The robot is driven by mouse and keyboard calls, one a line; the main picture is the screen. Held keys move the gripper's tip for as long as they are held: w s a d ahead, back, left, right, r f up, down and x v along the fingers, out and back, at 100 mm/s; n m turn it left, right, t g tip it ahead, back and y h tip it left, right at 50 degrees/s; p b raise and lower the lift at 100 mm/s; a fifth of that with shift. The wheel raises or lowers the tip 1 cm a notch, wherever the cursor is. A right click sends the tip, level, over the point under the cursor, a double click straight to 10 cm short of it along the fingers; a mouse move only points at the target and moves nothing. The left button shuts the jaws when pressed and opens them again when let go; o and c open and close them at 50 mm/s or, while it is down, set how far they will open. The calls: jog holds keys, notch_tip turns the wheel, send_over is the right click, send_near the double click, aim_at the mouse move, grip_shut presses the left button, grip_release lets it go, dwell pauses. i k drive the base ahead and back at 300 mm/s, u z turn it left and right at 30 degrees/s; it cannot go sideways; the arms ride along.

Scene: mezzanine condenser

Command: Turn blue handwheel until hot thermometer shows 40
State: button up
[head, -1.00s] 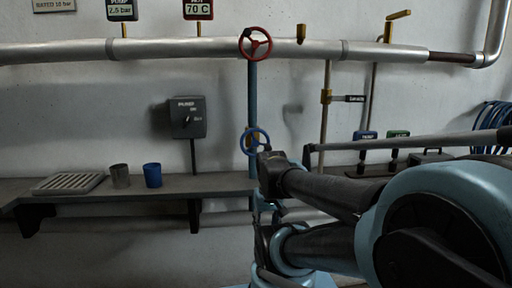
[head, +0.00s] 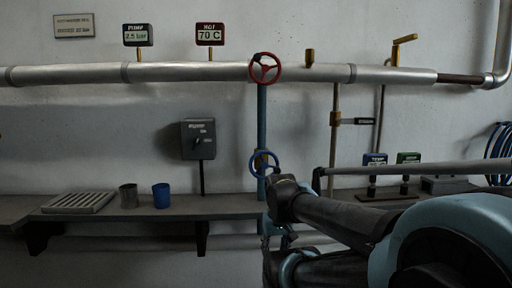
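The blue handwheel (head: 264,163) stands on a blue vertical pipe, just above shelf height near the picture's middle. The hot thermometer (head: 210,35) has a red frame and reads 70 C, above the long silver pipe. My arm reaches in from the lower right, and its end is just right of and below the blue handwheel.
A red handwheel (head: 265,68) sits higher on the same blue pipe. The pump gauge (head: 138,35) reads 2.5 bar. A metal cup (head: 129,196) and a blue cup (head: 161,196) stand on the shelf (head: 225,207) beside a grate (head: 78,203).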

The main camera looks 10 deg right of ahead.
aim_at(276, 169)
jog(key=z, duration=1.95)
jog(key=k, duration=1.05)
jog(key=u, duration=1.2)
